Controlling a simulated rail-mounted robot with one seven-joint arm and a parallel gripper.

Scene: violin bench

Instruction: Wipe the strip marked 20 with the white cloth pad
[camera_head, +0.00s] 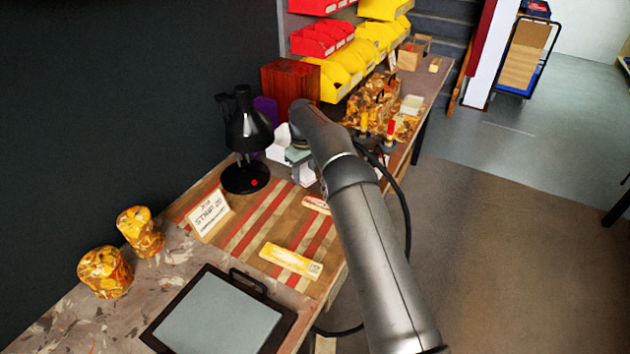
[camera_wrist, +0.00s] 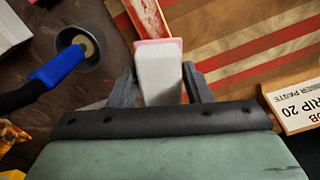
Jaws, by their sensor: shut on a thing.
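My gripper (camera_wrist: 157,90) is shut on a white block-like pad (camera_wrist: 160,76) with a pinkish far edge, seen between the two fingers in the wrist view. In the head view my arm reaches over the bench and mostly hides the gripper. A wooden board with red and tan stripes (camera_head: 262,224) lies on the bench; it also shows in the wrist view (camera_wrist: 235,40). A card reading "STRIP 20" (camera_head: 209,214) stands at its left side, and shows upside down in the wrist view (camera_wrist: 296,100). I cannot read numbers on single stripes.
A yellow box (camera_head: 290,260) and a red-and-white box (camera_head: 316,204) lie on the striped board. A black lamp (camera_head: 248,140) stands behind it. A blue-handled tool (camera_wrist: 60,67) lies left in the wrist view.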

